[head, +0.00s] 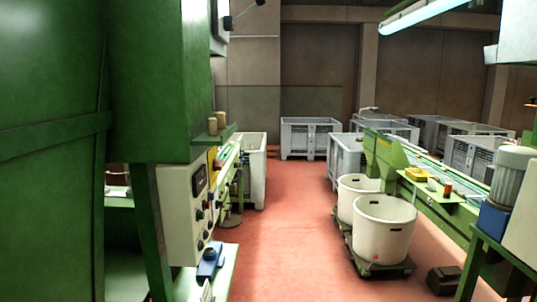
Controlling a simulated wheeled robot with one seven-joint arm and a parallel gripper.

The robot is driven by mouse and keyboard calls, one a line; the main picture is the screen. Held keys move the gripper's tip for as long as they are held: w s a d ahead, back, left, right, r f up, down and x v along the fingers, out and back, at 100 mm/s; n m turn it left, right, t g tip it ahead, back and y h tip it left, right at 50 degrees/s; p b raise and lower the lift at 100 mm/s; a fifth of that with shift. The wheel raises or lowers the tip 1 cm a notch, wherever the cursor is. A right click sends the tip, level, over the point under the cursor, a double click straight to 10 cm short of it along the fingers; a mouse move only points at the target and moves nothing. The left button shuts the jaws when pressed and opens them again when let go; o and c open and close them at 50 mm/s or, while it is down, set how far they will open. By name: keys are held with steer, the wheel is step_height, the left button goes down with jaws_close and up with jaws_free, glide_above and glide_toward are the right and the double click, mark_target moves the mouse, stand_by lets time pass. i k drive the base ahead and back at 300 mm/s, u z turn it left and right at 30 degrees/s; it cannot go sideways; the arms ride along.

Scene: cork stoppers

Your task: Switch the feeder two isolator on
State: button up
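A pale control box (178,215) is fixed to the green machine at the left, seen at a steep angle. It has a dark display (199,180) and several small coloured buttons or knobs on its face. A yellow plate with a red part (216,162) shows at the box's far edge; it may be an isolator switch, but I cannot read any label or tell its position. I cannot tell which switch belongs to feeder two. My gripper is not in view.
A white shelf (222,284) with a blue device (209,261) juts out below the control box. A red floor aisle (285,235) runs clear ahead. White tubs on a dolly (384,228) and a green conveyor (440,203) stand right. Grey crates (308,138) stand behind.

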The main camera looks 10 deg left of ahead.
mark_target(219, 166)
steer(key=u, duration=0.35)
steer(key=i, duration=1.45)
steer(key=u, duration=0.6)
